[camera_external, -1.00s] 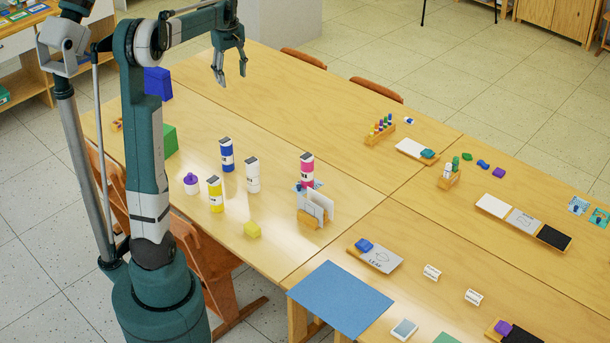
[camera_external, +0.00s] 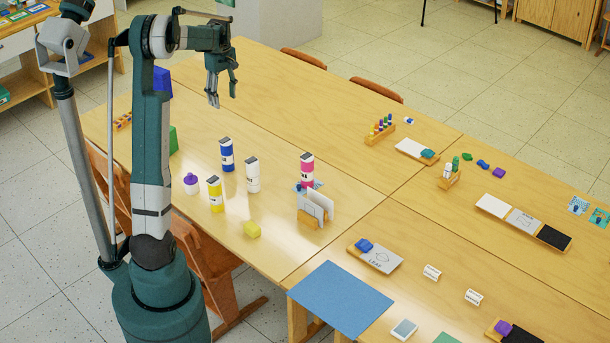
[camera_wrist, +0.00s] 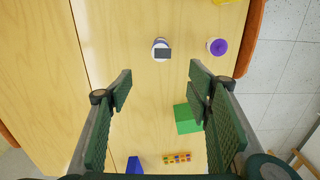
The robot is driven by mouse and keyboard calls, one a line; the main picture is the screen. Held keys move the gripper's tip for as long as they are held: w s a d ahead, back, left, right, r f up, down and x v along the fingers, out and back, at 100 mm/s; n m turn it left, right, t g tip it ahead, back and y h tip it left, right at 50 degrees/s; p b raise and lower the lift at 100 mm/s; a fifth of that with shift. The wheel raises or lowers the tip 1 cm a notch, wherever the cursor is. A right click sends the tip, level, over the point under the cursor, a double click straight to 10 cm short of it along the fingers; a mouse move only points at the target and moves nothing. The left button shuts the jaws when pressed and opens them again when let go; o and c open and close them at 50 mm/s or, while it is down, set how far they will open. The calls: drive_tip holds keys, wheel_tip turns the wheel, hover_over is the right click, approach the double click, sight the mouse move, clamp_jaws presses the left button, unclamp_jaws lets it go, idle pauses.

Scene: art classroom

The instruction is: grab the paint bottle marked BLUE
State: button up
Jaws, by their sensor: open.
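The blue paint bottle (camera_external: 227,155) stands upright on the table, with a dark cap and a white label too small to read. In the wrist view a dark-capped bottle (camera_wrist: 161,50), seen from above, lies ahead between the fingertips' directions; it appears to be the blue one. My gripper (camera_external: 222,99) is open and empty, above and apart from the bottle. Its two green fingers also show spread in the wrist view (camera_wrist: 160,76).
Close to the blue bottle stand a white bottle (camera_external: 252,175), a yellow bottle (camera_external: 215,195) and a purple-lidded jar (camera_external: 191,184). A pink bottle (camera_external: 307,172) stands farther right. A green block (camera_wrist: 187,118) and a blue block (camera_wrist: 134,165) lie nearer the wrist camera.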

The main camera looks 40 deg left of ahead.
sight(227, 139)
wheel_tip(227, 139, down, 20)
drive_tip(key=shift+r, duration=0.15)
drive_tip(key=shift+f, duration=1.25)
drive_tip(key=shift+f, duration=0.1)
drive_tip(key=shift+a+f+b, duration=0.15)
drive_tip(key=shift+f+b, duration=0.15)
drive_tip(key=shift+f, duration=1)
drive_tip(key=shift+a+f+b, duration=0.1)
drive_tip(key=shift+f+b, duration=0.15)
drive_tip(key=shift+f, duration=1)
drive_tip(key=shift+c, duration=0.5)
drive_tip(key=c, duration=1.1)
